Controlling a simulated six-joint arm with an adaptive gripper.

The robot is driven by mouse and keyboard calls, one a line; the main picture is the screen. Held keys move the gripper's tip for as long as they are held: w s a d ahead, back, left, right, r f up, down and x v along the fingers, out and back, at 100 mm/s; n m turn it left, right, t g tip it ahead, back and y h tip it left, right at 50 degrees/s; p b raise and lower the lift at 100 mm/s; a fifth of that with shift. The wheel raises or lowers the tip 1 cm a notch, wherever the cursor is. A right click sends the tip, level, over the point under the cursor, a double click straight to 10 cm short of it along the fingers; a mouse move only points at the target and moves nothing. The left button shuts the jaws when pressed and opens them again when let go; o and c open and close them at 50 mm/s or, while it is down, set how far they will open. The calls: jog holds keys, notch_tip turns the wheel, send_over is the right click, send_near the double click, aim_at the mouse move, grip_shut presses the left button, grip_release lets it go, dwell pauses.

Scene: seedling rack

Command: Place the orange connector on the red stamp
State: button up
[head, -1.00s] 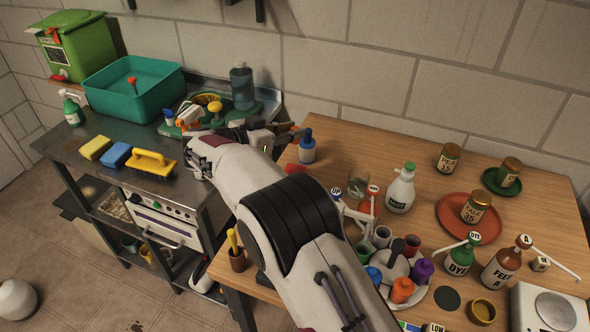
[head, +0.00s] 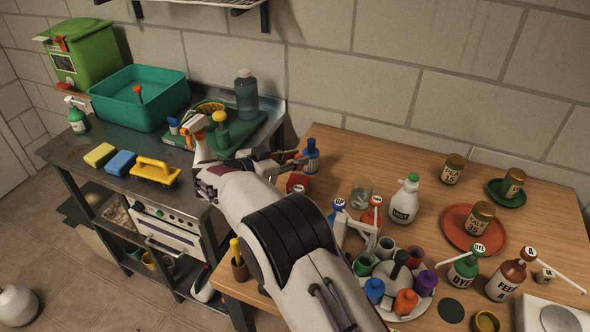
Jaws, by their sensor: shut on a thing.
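A red piece (head: 297,182), which appears to be the red stamp, lies on the table just below and in front of the fingers. My arm hides part of it.
A red plate (head: 453,229) lies farther right. The steel counter (head: 84,136) is at left, with a teal basin (head: 142,98).

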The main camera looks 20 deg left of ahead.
jog(key=shift+f, duration=0.2)
jog(key=shift+f, duration=1.8)
jog(key=shift+f, duration=0.1)
jog(key=o, duration=0.8)
jog(key=shift+v, duration=0.85)
jog(key=v, duration=1)
jog(key=shift+a, duration=0.1)
